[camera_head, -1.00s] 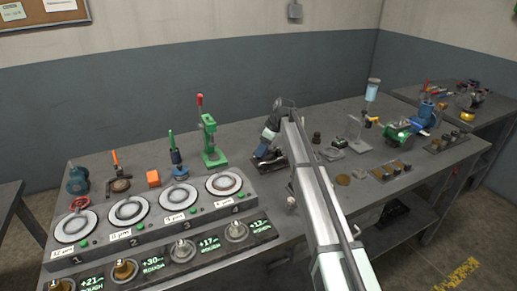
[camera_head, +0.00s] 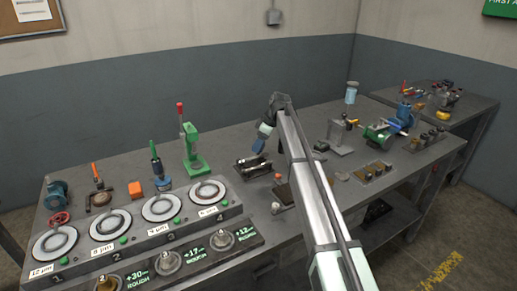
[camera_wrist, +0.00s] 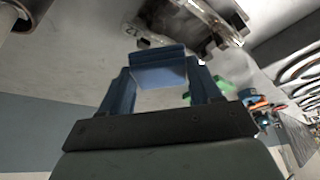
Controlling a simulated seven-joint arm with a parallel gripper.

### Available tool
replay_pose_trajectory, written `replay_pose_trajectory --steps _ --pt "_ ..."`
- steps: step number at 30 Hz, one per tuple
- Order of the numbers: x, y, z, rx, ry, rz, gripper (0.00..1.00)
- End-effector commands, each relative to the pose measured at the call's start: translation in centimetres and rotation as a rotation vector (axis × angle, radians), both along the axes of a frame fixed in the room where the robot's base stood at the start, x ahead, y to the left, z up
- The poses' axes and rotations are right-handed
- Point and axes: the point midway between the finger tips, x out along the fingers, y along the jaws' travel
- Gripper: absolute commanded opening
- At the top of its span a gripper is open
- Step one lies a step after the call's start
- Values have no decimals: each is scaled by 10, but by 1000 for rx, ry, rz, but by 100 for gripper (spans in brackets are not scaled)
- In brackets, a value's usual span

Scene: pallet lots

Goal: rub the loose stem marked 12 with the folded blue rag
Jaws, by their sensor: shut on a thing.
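My gripper (camera_head: 266,130) is shut on the folded blue rag (camera_wrist: 157,68). In the wrist view my gripper (camera_wrist: 158,88) has the rag squarely between its fingertips. In the head view the rag (camera_head: 259,146) hangs tilted near a dark cradle (camera_head: 240,168) on the bench, which holds a shiny metal part. A metal stem (camera_wrist: 195,18) shows beyond the rag in the wrist view, with a tag (camera_wrist: 132,31) that seems to read 12, turned over. A gap shows between rag and stem there; whether they touch elsewhere I cannot tell.
A grey bench (camera_head: 320,205) carries a row of round lapping plates (camera_head: 161,207) at left and a green press (camera_head: 193,150) behind them. A blue and green machine (camera_head: 385,130) stands at right. A small red-topped piece (camera_head: 278,178) is close to the cradle.

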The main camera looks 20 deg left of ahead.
Motion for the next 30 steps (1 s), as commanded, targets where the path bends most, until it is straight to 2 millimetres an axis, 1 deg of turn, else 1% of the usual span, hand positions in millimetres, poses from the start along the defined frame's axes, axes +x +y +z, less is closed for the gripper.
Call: replay_pose_trajectory --steps 3,12,15,19,30 --pt "0 0 12 0 -1 1 39" --pt "0 0 39 1 -1 1 39" --pt "0 0 46 0 0 1 39" --pt "0 0 49 0 0 0 39" --pt "0 0 49 0 0 0 39"
